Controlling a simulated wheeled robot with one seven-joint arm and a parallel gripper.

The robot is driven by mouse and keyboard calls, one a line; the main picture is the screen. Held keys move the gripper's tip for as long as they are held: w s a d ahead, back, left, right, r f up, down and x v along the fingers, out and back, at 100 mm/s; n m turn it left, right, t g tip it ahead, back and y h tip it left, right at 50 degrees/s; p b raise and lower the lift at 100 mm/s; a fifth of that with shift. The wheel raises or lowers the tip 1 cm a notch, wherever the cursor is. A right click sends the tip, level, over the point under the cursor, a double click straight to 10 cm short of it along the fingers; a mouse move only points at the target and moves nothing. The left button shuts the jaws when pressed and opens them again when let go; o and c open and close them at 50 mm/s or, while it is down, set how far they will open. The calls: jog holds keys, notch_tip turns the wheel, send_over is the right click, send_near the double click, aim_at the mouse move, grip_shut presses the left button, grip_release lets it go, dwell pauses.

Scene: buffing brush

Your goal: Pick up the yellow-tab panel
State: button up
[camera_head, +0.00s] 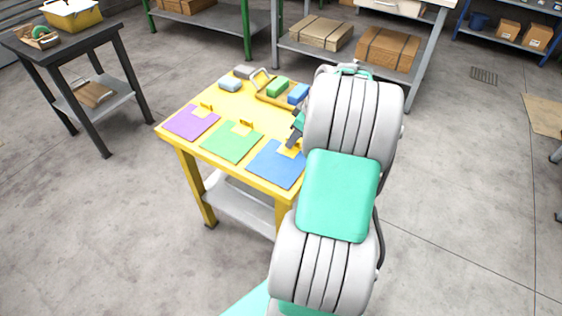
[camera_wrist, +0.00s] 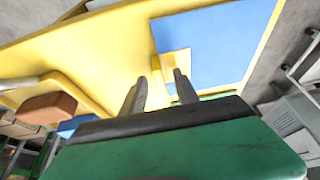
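Three flat panels lie in a row on the yellow table (camera_head: 222,166): a purple one (camera_head: 190,124), a green one (camera_head: 231,143) and a blue one (camera_head: 273,166). Each has a yellow tab or handle at its far edge. My gripper (camera_head: 294,138) is at the blue panel's tab end, partly hidden by my arm. In the wrist view its two fingers (camera_wrist: 158,84) are apart, with yellow showing between them. The blue panel (camera_wrist: 215,45) and its yellow patch (camera_wrist: 177,66) lie just beyond the fingertips. I cannot tell whether the fingers touch the tab.
A dark side table (camera_head: 112,32) stands at left, with open floor between.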

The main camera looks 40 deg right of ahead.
jog(key=shift+c, duration=0.6)
grip_shut()
